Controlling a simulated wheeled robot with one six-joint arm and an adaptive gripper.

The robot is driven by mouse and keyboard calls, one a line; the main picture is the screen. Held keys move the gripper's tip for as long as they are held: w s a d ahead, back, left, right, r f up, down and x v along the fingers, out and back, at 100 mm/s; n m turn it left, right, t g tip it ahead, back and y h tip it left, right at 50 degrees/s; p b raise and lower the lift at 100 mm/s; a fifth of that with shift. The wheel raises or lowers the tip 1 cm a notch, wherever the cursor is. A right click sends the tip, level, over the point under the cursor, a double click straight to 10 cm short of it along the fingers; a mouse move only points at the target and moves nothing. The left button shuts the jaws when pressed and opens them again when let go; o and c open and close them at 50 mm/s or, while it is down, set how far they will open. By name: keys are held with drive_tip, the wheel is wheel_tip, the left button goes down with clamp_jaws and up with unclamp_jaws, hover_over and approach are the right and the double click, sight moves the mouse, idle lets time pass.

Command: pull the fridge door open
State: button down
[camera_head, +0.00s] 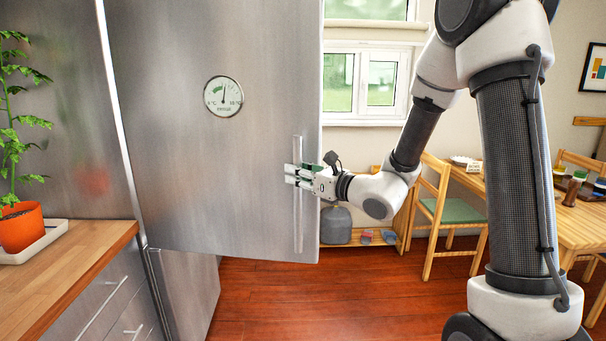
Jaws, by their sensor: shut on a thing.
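The fridge door (195,150) is a large brushed-steel panel with a round dial (223,96) on it. It seems to stand partly open, its lower edge jutting out past the steel front below (185,290). A vertical bar handle (298,225) is near its right edge. My gripper (293,175) is shut on the handle, a little below its upper end, reaching in from the right. The fingers hide a short part of the bar. The fridge's inside is hidden behind the door.
A wooden counter (75,265) with a potted plant (20,225) is at the left. Wooden chairs (440,205) and a table (560,215) stand at the right. The red wood floor (340,295) is clear in front. A window (365,80) is behind.

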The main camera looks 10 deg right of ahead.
drive_tip(key=c, duration=1.3)
unclamp_jaws()
drive_tip(key=v, duration=1.2)
